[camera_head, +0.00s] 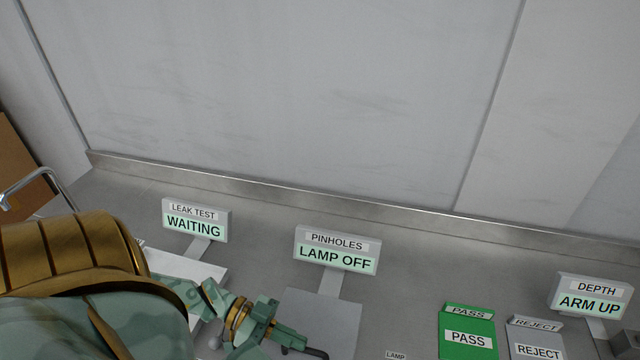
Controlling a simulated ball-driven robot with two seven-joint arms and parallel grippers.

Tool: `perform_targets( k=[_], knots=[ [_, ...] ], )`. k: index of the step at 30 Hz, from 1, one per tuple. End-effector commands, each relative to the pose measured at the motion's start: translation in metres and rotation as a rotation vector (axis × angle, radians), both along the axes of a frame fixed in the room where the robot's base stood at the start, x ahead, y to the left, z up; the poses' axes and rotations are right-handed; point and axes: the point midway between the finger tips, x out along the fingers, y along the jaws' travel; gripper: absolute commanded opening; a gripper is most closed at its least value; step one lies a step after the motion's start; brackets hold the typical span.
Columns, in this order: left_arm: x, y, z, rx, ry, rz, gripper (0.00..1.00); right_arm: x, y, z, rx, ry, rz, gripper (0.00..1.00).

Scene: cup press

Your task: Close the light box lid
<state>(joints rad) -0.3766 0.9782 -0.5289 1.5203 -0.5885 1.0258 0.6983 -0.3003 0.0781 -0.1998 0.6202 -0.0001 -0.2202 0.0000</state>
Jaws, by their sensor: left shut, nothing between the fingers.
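The PINHOLES sign (336,250) reads LAMP OFF. A plain grey panel (322,312), apparently the light box lid, shows just below the sign's post. Its lower part runs out of the picture, so I cannot tell whether it is raised or lying flat. My left gripper (303,346) is low in the picture, at the panel's lower left, with its dark fingers pointing right. It is shut and empty. I cannot tell whether it touches the panel. A small LAMP label (396,355) shows at the bottom edge. My right gripper is out of view.
A LEAK TEST sign (195,219) reading WAITING stands to the left, above a white surface (190,262). A green PASS box (467,336), a grey REJECT box (536,342) and a DEPTH sign (590,295) reading ARM UP are to the right. A wall closes off the back.

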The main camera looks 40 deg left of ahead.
Motion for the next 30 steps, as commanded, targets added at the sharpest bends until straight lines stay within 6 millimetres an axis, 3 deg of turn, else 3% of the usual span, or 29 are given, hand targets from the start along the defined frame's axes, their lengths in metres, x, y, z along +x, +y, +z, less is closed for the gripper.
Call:
perform_targets(
  k=[7, 16, 20, 25, 30],
  knots=[
    [-0.005, -0.003, -0.015, -0.001, 0.003, 0.001, 0.0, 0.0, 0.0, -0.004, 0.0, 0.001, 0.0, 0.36],
    [-0.006, -0.003, -0.015, -0.002, 0.002, 0.0, 0.0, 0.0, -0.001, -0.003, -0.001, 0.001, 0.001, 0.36],
    [-0.004, -0.002, -0.004, -0.002, 0.002, 0.001, 0.0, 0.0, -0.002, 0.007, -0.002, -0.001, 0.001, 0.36],
    [0.002, 0.003, 0.031, -0.001, 0.001, 0.004, 0.0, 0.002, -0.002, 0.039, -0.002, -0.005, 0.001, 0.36],
    [-0.019, 0.042, 0.03, 0.003, 0.008, 0.004, 0.0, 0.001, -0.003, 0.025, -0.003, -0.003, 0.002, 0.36]
  ],
)
